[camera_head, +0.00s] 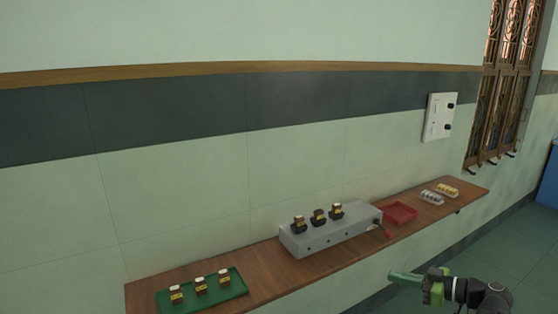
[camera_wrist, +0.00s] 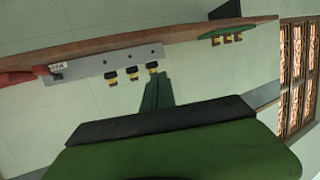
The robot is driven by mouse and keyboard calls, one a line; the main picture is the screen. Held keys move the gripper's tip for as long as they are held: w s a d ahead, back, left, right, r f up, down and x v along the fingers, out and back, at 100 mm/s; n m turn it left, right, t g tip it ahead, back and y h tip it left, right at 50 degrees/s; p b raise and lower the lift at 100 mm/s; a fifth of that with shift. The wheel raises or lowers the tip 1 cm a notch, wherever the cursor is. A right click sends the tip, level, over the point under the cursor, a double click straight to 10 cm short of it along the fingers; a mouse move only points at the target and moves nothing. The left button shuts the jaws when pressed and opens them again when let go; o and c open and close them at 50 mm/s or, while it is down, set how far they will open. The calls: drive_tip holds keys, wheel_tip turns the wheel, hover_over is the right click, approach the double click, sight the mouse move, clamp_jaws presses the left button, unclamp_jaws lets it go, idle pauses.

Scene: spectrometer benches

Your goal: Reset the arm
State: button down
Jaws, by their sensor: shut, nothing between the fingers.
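My gripper (camera_head: 392,275) is at the lower right of the head view, at the end of my arm. Its green fingers are shut with nothing between them and point left. It is in front of the wooden shelf, apart from it and touching nothing that I can see. In the wrist view the shut green fingers (camera_wrist: 157,92) reach up from the bottom centre. That view looks turned over, with the shelf's things hanging downward.
A wooden shelf (camera_head: 268,285) runs along the wall. It holds a green tray (camera_head: 238,291) with three small vials, a grey instrument (camera_head: 330,237) with three dark holders on top, a red tray (camera_head: 400,212) and two small racks (camera_head: 447,190). The floor (camera_head: 490,255) at the right is clear.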

drive_tip(key=w+a+f+n+g+p, duration=0.1)
drive_tip(key=w+a+g, duration=0.1)
drive_tip(key=a, duration=0.5)
drive_tip(key=w+a+f+n+g, duration=0.1)
drive_tip(key=a+g, duration=0.1)
drive_tip(key=a, duration=0.5)
drive_tip(key=s+a+f+m+g+h+p, duration=0.1)
drive_tip(key=s+a+f+g+h, duration=0.15)
drive_tip(key=a+f, duration=0.45)
drive_tip(key=s+a+f+m+g+h+p, duration=0.1)
drive_tip(key=s+a+f+g+h, duration=0.2)
drive_tip(key=a, duration=0.8)
drive_tip(key=d+f+m+h, duration=0.2)
drive_tip(key=d+m+h, duration=0.3)
drive_tip(key=d+m, duration=0.3)
drive_tip(key=shift+d+f+m+g, duration=0.3)
drive_tip(key=shift+d+m+g, duration=0.15)
drive_tip(key=shift+m, duration=0.15)
